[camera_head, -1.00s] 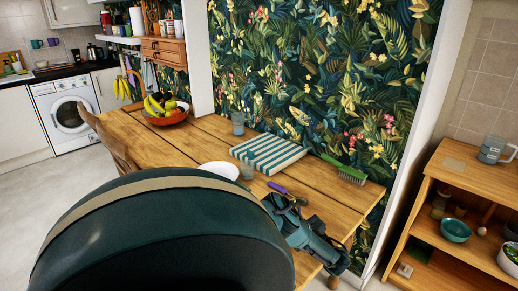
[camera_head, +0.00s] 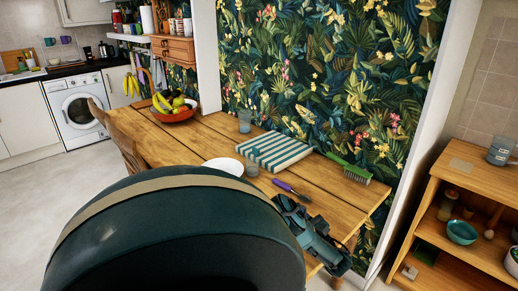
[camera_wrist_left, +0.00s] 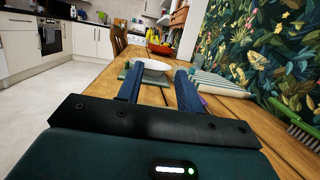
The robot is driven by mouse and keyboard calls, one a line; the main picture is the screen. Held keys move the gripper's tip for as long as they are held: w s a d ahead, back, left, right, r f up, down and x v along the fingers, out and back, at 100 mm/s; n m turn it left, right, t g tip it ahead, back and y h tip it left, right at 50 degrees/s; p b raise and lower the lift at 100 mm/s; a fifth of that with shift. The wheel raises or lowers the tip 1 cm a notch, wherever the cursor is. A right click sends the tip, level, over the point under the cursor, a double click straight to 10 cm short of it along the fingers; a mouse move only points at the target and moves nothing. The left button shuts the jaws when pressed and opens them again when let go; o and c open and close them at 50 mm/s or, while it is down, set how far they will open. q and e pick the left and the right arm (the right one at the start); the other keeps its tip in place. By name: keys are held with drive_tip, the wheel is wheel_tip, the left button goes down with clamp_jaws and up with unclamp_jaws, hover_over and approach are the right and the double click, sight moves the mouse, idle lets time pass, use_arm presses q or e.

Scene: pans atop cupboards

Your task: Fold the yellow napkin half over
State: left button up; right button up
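I cannot make out a yellow napkin in either view. A folded-looking cloth or flat board with teal and white stripes (camera_head: 273,150) lies on the wooden table (camera_head: 215,135); it also shows in the left wrist view (camera_wrist_left: 213,88). My left gripper (camera_head: 281,202) is low over the near edge of the table. In the left wrist view the left gripper (camera_wrist_left: 160,86) has its fingers spread apart with nothing between them, facing a white plate (camera_wrist_left: 150,64). My right gripper is not in view.
Near the gripper lies a purple-handled utensil (camera_head: 285,186).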

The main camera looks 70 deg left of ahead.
use_arm(q)
drive_tip(key=p+v, duration=0.1)
drive_tip(key=v, duration=0.5)
idle(0.7)
